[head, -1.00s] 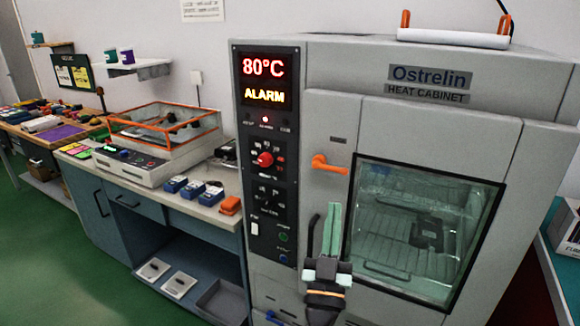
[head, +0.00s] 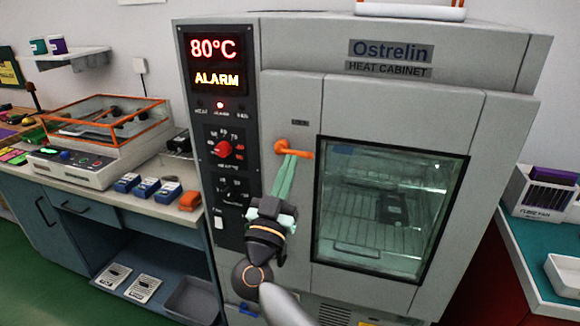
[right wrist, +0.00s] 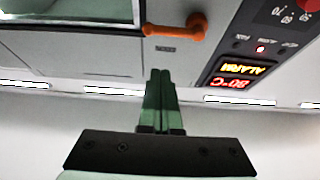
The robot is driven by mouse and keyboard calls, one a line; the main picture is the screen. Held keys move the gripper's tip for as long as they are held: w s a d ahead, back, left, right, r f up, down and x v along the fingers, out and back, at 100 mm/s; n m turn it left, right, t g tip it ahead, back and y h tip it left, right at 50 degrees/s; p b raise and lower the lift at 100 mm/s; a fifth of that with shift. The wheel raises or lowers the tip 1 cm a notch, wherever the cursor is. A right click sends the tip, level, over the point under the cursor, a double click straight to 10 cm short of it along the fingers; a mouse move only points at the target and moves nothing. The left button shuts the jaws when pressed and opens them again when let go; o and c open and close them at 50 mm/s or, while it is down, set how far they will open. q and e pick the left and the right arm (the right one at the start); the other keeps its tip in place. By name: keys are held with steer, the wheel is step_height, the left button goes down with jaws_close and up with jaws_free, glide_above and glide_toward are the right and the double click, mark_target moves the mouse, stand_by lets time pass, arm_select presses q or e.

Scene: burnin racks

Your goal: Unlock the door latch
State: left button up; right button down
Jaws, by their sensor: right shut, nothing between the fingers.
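The orange door latch (head: 293,149) is on the grey heat cabinet, at the upper left of its windowed door. Its handle points right and slightly down. It also shows in the upside-down right wrist view (right wrist: 178,28). My right gripper (head: 290,158) has its green fingers shut and empty, with the tips just below the latch in the head view. In the right wrist view the fingertips (right wrist: 160,72) lie beyond the latch's end, with a gap in the picture. I cannot tell whether they touch it. My left gripper is out of view.
The control panel (head: 222,150) with a red knob (head: 222,149) and an 80°C ALARM display is left of the door. The door window (head: 390,205) shows racks inside. A bench (head: 130,190) stands left, a teal-topped table (head: 530,260) right.

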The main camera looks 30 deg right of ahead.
steer(key=x, duration=0.7)
steer(key=shift+w+d+r+p, duration=0.15)
steer(key=shift+w+r+p, duration=0.1)
steer(key=shift+p, duration=0.1)
step_height(320, 180, down, 2)
steer(key=shift+f+b, duration=0.2)
steer(key=shift+b, duration=0.1)
steer(key=shift+s+f, duration=0.15)
steer(key=shift+f, duration=0.65)
